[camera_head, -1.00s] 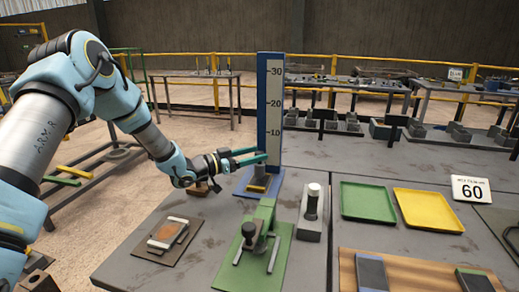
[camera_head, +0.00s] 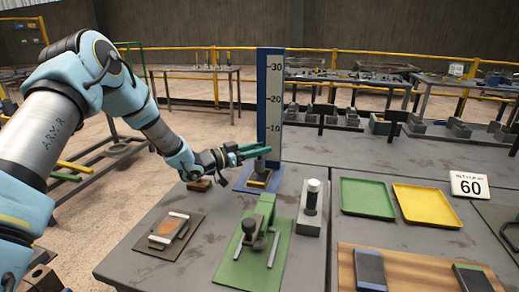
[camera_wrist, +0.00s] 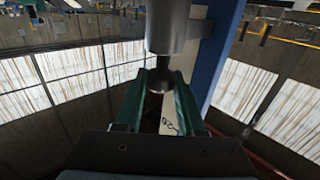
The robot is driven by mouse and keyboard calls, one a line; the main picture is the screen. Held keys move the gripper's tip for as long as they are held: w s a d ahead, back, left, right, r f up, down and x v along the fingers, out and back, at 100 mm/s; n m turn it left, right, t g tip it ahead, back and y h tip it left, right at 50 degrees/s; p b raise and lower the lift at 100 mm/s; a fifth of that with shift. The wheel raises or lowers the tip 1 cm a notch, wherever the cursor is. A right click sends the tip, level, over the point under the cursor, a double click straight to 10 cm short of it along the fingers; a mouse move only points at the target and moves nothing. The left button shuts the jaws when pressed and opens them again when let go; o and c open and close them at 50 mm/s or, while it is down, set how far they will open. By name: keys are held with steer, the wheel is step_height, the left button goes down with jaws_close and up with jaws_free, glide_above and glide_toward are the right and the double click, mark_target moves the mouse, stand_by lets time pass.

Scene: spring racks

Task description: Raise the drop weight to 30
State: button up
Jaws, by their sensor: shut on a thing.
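The drop weight (camera_wrist: 172,28) is a grey metal cylinder with a narrow neck and a rounded knob. In the wrist view it hangs between my gripper's green fingers (camera_wrist: 160,80), which are shut on the knob. In the head view my gripper (camera_head: 266,149) reaches in from the left, just below the 10 mark, and the weight's grey top (camera_head: 260,165) shows under the fingers. The upright scale (camera_head: 270,95) is a blue post with a white face marked 10, 20 and 30. It stands on a blue base (camera_head: 245,184). The fingers partly hide the weight.
A green fixture (camera_head: 262,222) stands in front of the scale, beside a dark post on a grey block (camera_head: 310,228). The space above the gripper is clear.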

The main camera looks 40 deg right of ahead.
jaws_close()
stand_by(0.7)
steer(key=shift+r, duration=0.1)
